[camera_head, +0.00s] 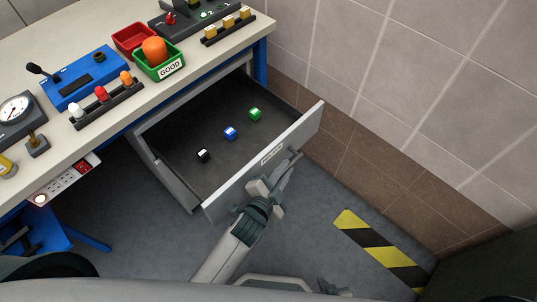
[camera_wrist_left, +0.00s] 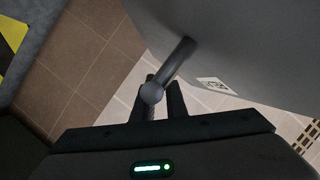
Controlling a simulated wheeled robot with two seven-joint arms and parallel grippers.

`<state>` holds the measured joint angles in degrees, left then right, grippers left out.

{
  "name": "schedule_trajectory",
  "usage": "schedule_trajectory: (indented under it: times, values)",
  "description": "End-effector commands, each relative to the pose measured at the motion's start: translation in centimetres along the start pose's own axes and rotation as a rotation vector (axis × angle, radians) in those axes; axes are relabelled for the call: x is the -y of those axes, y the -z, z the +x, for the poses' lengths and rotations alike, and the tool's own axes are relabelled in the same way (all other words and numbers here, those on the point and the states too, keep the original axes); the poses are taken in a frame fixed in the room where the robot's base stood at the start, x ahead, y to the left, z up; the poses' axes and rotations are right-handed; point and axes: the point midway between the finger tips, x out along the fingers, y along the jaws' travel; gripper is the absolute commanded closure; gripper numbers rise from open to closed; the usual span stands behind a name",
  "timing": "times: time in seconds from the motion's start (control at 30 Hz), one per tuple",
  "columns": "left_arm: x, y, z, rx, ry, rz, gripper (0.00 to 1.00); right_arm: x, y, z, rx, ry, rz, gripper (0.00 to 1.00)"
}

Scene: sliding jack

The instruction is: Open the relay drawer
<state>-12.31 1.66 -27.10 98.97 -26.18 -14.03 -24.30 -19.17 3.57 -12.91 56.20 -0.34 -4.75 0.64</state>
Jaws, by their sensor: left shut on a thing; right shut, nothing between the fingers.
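The relay drawer (camera_head: 185,150) under the bench is pulled out, with a wide gap between its front panel (camera_head: 230,190) and the bench. Inside lie a black relay (camera_head: 203,156), a blue relay (camera_head: 230,133) and a green relay (camera_head: 255,114). My left gripper (camera_head: 278,180) is shut on the bar handle (camera_head: 292,164) of the drawer front. In the left wrist view the dark handle (camera_wrist_left: 178,62) runs from the grey panel (camera_wrist_left: 235,45) down between the fingers (camera_wrist_left: 158,98). My right gripper (camera_head: 332,288) is low at the bottom edge, away from the drawer, shut and empty.
The bench top (camera_head: 185,85) holds a green GOOD bin (camera_head: 150,72) with an orange object, a red bin (camera_head: 133,38), a blue box (camera_head: 85,78) and a gauge (camera_head: 15,110). A tiled wall (camera_head: 390,90) stands close at right. A striped floor mark (camera_head: 380,250) lies near it.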

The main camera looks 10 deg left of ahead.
Motion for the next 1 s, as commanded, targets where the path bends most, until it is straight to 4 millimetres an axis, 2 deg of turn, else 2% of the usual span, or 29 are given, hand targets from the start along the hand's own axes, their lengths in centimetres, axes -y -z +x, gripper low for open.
schedule_trajectory:
  times: [0.1, 0.23, 0.67, 0.7, 0.77, 1.0]
  values:
    - [-1.4, 1.1, -0.6, 0.002, -0.002, -0.003, 1.0, -0.1, -0.2, -0.1, 0.006, -0.001, 0.0, 1.0]
    - [-2.3, 1.9, -0.9, 0.002, -0.002, 0.0, 1.0, -0.1, -0.3, -0.1, 0.009, -0.001, 0.0, 1.0]
    - [-2.6, 2.2, -1.0, 0.001, -0.001, 0.001, 1.0, -0.2, -0.4, -0.1, 0.011, -0.002, -0.001, 1.0]
    - [-2.6, 2.2, -1.0, 0.001, -0.001, 0.001, 0.86, -0.2, -0.4, -0.1, 0.011, -0.002, -0.001, 1.0]
    - [-2.6, 2.2, -1.0, 0.001, -0.001, 0.001, 0.71, -0.2, -0.4, -0.1, 0.011, -0.002, -0.001, 1.0]
    - [-2.5, 2.2, -1.0, 0.0, 0.0, 0.001, 0.69, -0.2, -0.4, -0.1, 0.011, -0.002, -0.001, 1.0]
